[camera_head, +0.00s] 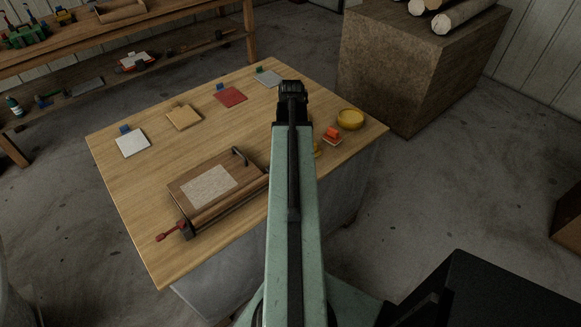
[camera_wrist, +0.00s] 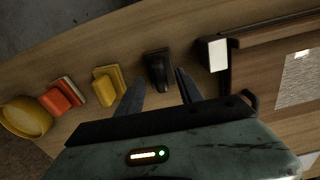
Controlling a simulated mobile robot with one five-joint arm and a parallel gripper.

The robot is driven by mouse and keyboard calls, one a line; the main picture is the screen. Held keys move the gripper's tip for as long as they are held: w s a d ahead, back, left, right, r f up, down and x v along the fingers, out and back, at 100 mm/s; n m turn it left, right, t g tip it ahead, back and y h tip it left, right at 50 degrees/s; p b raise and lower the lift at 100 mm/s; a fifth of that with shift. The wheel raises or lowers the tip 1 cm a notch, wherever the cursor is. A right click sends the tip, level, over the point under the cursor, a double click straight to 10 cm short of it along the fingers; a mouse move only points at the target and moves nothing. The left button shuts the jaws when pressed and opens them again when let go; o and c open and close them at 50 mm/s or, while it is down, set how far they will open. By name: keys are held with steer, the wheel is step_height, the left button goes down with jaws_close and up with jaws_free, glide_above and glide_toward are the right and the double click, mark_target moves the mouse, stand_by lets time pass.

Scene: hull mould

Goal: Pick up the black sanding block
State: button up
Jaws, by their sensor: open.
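The black sanding block (camera_wrist: 157,64) lies on the wooden table in the wrist view, just beyond and between my fingertips. My gripper (camera_wrist: 160,77) is open, with one dark finger to each side of the block's near end. Nothing is held. I cannot tell how high the fingers are above the table. In the head view my gripper (camera_head: 291,92) shows from above over the table, and my arm hides the black block there.
Left of the black block are a yellow block (camera_wrist: 108,86), an orange block (camera_wrist: 62,96) and a yellow bowl (camera_wrist: 26,118). Right of it are a white-faced dark piece (camera_wrist: 217,54) and the wooden mould (camera_head: 232,193). Coloured sheets lie along the table's far side (camera_head: 228,96).

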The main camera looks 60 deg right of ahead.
step_height(320, 180, down, 2)
steer(key=shift+f+b, duration=0.25)
steer(key=shift+b, duration=0.3)
steer(key=shift+r, duration=0.2)
jaws_close()
steer(key=shift+r, duration=0.1)
step_height(320, 180, up, 10)
steer(key=p, duration=1)
steer(key=shift+w, duration=0.1)
